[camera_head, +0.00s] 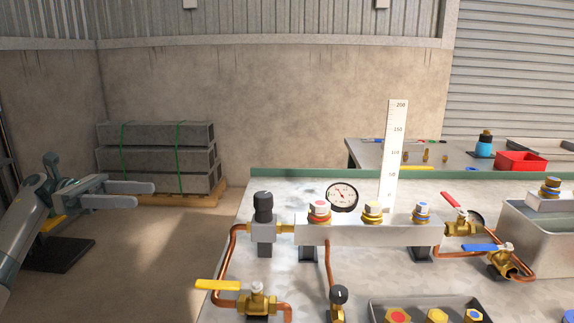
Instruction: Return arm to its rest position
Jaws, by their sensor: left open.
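My left gripper (130,188) comes in from the left edge. Its two flat grey fingers point right and are apart, with nothing between them. It is over the floor, to the left of the workbench (270,195) and clear of it. The bench carries a grey manifold block (368,232) with several capped fittings, a round gauge (342,196) and a black-topped regulator (263,210). My right arm and gripper do not show.
A valve with a yellow lever (218,286) sticks out at the bench's left edge. A red-lever valve (452,199) and a blue-lever valve (480,247) stand by a metal tank (535,235). Strapped grey blocks (155,160) sit on a pallet.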

